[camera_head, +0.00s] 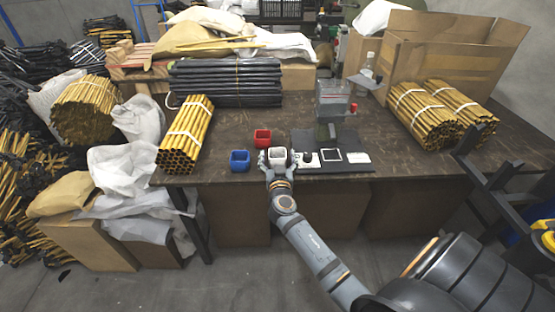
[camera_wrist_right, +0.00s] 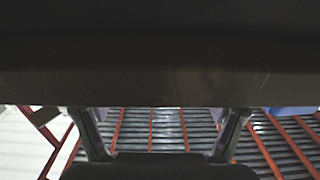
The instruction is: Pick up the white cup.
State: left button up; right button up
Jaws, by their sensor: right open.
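The white cup (camera_head: 278,154) stands near the front edge of the table, beside the blue cup. My right gripper (camera_head: 278,160) reaches in from the front, with one finger at each side of the white cup. It is open; whether the fingers touch the cup cannot be told. In the right wrist view, the two fingers of my right gripper (camera_wrist_right: 160,132) stand wide apart. A dark surface fills the upper half there, and the white cup cannot be made out. My left gripper is not in view.
The blue cup (camera_head: 239,160) stands close to the left, and the red cup (camera_head: 262,138) behind. A dark mat (camera_head: 350,167) with small parts lies right, below a press (camera_head: 333,100). Yellow tube bundles (camera_head: 187,135) lie left and right (camera_head: 425,115) on the table (camera_head: 225,178).

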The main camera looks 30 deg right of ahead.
jog(key=c, duration=1.1)
jog(key=shift+c, duration=0.2)
jog(key=shift+r, duration=0.15)
